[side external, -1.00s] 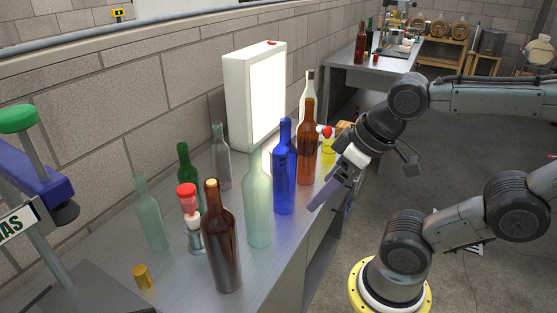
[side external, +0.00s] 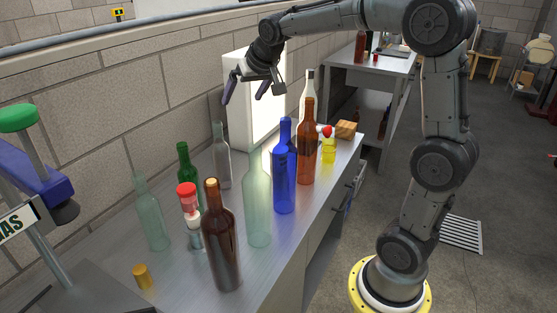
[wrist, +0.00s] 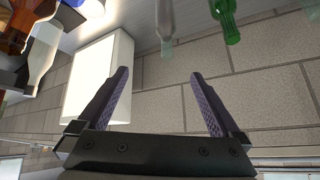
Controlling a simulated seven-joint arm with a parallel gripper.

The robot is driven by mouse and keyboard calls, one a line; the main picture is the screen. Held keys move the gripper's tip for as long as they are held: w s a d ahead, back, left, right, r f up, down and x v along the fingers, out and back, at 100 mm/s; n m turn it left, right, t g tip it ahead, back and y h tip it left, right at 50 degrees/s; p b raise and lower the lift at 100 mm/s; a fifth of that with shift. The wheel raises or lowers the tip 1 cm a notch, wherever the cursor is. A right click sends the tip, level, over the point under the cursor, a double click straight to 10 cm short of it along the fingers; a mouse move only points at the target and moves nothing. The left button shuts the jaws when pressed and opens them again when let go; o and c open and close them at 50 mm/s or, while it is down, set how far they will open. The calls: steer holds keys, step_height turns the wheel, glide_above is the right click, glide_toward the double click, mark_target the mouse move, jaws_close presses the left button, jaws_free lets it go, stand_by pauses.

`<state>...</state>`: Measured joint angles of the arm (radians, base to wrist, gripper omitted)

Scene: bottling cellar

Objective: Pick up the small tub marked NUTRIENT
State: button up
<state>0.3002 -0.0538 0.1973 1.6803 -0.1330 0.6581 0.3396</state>
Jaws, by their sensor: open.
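No label reading NUTRIENT is legible in any view, so I cannot tell which object is the tub. A small red-topped item with a white lower part (side external: 187,198) stands among the bottles in the side view, partly hidden by the brown bottle. A small gold cylinder (side external: 142,276) stands at the near end of the bench, with no readable mark. My gripper (side external: 245,97) is open and empty, high in front of the light panel and above the bottles. In the wrist view its two purple fingers (wrist: 160,76) are spread with nothing between them.
A lit white panel (side external: 241,108) stands against the block wall. Bottles crowd the bench: brown (side external: 222,250), pale green (side external: 257,205), blue (side external: 285,180), amber (side external: 307,150), dark green (side external: 184,165). A yellow item (side external: 329,151) and a wooden block (side external: 346,130) sit at the far end.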

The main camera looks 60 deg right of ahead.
steer(key=w+d+f+m+g, duration=0.1)
steer(key=w+d+f+m, duration=0.1)
steer(key=w+d+f, duration=0.45)
steer(key=s+d+f+g, duration=0.1)
steer(key=d+f, duration=0.4)
steer(key=s+d+f+m+g, duration=0.1)
steer(key=s+d+f, duration=0.1)
steer(key=d+f, duration=0.3)
steer(key=s+d+f+m+g, duration=0.1)
steer(key=d+f, duration=0.4)
steer(key=f, duration=0.2)
steer(key=shift+s, duration=0.4)
step_height(320, 180, down, 3)
steer(key=shift+f, duration=0.1)
steer(key=x, duration=0.3)
steer(key=a+x, duration=0.1)
steer(key=x, duration=0.1)
steer(key=shift+s+f, duration=0.25)
steer(key=shift+s, duration=0.1)
steer(key=shift+w+d+f, duration=0.1)
steer(key=shift+d+f, duration=0.1)
steer(key=shift+f, duration=0.15)
steer(key=shift+r, duration=0.1)
steer(key=c, duration=1.4)
